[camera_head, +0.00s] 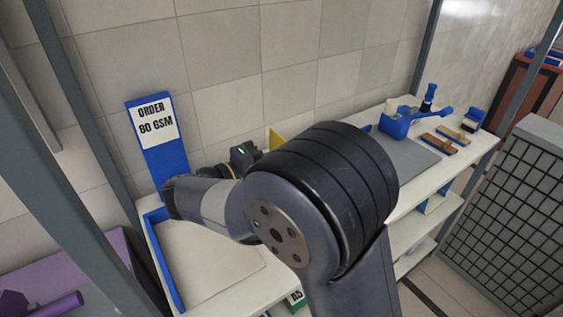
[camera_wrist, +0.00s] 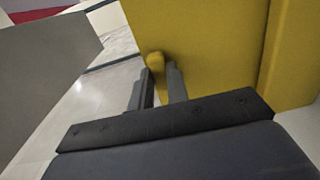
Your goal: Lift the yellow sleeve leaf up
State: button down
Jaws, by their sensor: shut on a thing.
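The yellow sleeve leaf (camera_wrist: 220,50) is a flat yellow panel that fills the upper right of the wrist view. A small rounded yellow tab (camera_wrist: 154,66) stands out at its left edge. My gripper (camera_wrist: 160,75) is shut on this tab, with one dark finger on each side of it. In the head view only a small yellow piece (camera_head: 276,139) shows behind my arm. My arm hides the rest of the leaf and the fingertips there.
A blue stand with an "ORDER 80 GSM" sign (camera_head: 157,130) rises at the back left of the shelf. A blue-edged tray (camera_head: 166,262) lies in front of it. A blue tool (camera_head: 397,122) and wooden-topped pieces (camera_head: 438,144) stand at the right. A grey panel (camera_wrist: 40,75) is close at the left in the wrist view.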

dwell(0.4)
jog(key=c, duration=1.4)
grip_release()
jog(key=shift+o, duration=0.2)
jog(key=shift+a, duration=0.1)
jog(key=v, duration=1)
jog(key=shift+s+a+b, duration=0.25)
jog(key=shift+a+b, duration=0.05)
jog(key=shift+b, duration=0.15)
jog(key=shift+f, duration=0.1)
jog(key=p+x, duration=0.1)
jog(key=x, duration=1)
jog(key=shift+d, duration=0.2)
